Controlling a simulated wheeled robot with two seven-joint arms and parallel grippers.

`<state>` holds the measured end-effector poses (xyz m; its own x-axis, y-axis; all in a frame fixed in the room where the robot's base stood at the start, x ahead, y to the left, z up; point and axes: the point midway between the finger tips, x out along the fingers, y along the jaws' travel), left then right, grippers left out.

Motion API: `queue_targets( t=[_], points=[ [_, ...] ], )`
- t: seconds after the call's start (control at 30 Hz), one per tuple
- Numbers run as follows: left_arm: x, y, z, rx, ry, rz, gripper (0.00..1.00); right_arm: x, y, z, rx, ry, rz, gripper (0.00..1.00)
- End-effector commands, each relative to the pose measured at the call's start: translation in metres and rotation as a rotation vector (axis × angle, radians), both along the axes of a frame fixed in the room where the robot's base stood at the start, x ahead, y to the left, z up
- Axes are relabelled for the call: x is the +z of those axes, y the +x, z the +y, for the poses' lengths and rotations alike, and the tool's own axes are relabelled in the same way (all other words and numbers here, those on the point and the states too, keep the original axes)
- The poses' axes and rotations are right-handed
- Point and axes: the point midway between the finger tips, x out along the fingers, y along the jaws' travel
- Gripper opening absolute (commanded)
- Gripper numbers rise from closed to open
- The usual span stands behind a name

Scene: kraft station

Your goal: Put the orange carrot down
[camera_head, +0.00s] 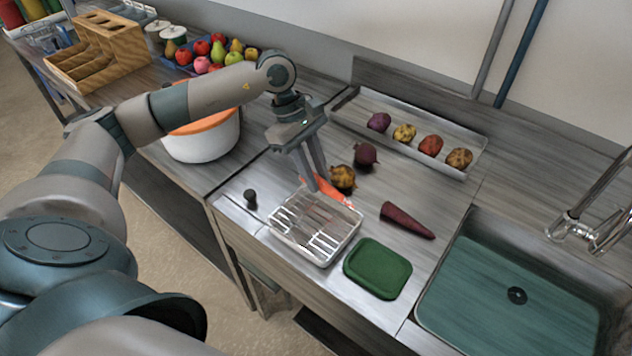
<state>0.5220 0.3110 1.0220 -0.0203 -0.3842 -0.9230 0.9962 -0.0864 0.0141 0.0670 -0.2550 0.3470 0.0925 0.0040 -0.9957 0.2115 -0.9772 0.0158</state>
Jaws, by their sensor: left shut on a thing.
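The orange carrot (328,189) shows just past the far edge of the wire rack tray (315,228), its tip pointing right. My left gripper (311,184) reaches down over it from above, its fingers shut on the carrot's left part, which they partly hide. I cannot tell whether the carrot touches the steel counter or the rack's edge. My right gripper is not in view.
A yellow-brown beet (343,177) sits close behind the carrot, with a dark beet (365,154) farther back. A purple carrot (406,220) and green board (377,268) lie right. A long tray (470,142) holds several vegetables. The sink (515,295) is at right.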

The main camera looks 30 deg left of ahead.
Motion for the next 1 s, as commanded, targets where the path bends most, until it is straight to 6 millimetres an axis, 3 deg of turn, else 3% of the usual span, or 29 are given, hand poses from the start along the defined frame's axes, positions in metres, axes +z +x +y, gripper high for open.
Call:
queue_targets(
  t=[0.33,0.7,1.0],
  points=[
    [-0.003,0.0,-0.001,0.001,-0.001,0.001,0.0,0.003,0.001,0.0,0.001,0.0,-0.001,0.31],
    [-0.039,0.0,-0.001,0.001,-0.001,0.002,0.0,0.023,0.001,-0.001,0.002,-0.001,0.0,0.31],
    [-0.041,0.0,-0.001,0.001,-0.001,0.0,0.0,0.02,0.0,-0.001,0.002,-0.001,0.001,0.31]
  ],
)
